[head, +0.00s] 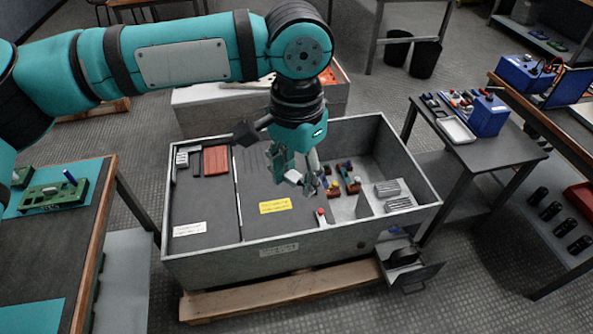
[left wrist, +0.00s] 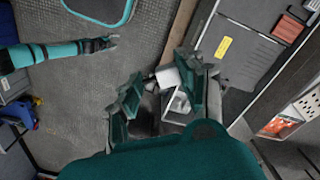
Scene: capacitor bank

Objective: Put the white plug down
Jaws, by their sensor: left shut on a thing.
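My left gripper (head: 298,180) hangs over the middle of the grey crate (head: 380,222) in the head view, pointing down. In the left wrist view my left gripper (left wrist: 158,98) is shut on the white plug (left wrist: 167,78), a small pale block near the fingertips. The fingers hide part of the plug.
The crate holds dark panels with a yellow label (head: 275,205), a red block (head: 215,160), small coloured parts and grey blocks (head: 388,189). A small open drawer (head: 408,272) juts out at its front right. A dark table (head: 480,150) with a blue box (head: 488,116) stands right.

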